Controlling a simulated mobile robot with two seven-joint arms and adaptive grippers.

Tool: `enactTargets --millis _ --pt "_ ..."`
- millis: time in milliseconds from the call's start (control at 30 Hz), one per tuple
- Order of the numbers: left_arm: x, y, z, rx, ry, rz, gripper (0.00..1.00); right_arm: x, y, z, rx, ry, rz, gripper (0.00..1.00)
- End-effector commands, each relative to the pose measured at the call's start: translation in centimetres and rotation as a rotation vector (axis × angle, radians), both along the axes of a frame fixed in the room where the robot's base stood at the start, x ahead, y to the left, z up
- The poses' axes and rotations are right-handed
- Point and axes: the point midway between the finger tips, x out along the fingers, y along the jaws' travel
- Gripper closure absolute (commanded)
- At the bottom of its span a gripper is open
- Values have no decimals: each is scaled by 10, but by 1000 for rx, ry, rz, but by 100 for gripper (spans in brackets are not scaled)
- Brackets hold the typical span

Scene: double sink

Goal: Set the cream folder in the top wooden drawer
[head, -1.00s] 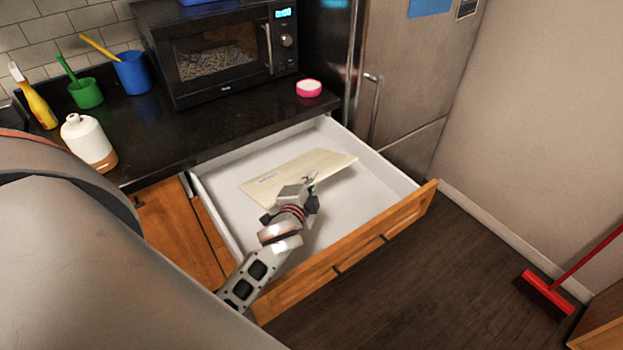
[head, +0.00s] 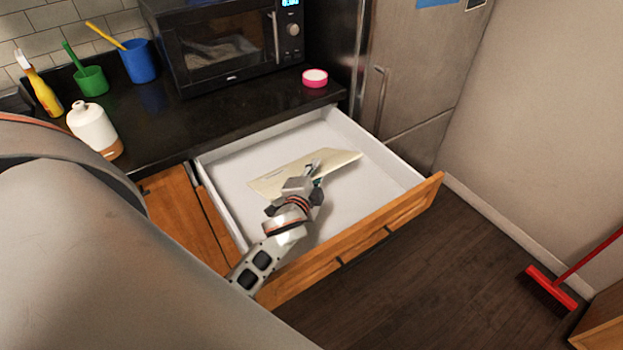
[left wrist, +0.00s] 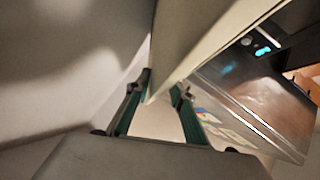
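The cream folder (head: 340,160) is inside the open top wooden drawer (head: 395,222), tilted above the white drawer floor. I cannot tell whether any edge touches the floor. My left gripper (head: 314,172) reaches over the drawer front and is at the folder's near side. In the left wrist view, the folder (left wrist: 205,35) runs up and away from between the fingertips of my left gripper (left wrist: 165,88), which close in on its edge. The gripper hides part of the folder in the head view. My right gripper is not in view.
A black counter (head: 220,120) behind the drawer holds a microwave (head: 225,50), a white bottle (head: 92,128), cups and a pink-rimmed round item (head: 315,78). A steel fridge (head: 420,70) stands at the right. A red broom (head: 552,288) is on the floor.

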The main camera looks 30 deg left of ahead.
Motion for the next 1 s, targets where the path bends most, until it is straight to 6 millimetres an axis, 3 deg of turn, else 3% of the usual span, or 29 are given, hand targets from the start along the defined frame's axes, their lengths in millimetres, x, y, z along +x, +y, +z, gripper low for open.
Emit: enactTargets --millis 67,200,600,1000 --pt "0 0 13 2 -3 -1 78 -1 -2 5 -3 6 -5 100" --pt "-27 -8 14 -1 -1 -1 78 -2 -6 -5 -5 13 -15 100" --pt "-97 -30 34 -1 -1 -1 78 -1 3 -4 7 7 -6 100" --pt "-111 -34 39 0 -1 -1 78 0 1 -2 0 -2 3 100"
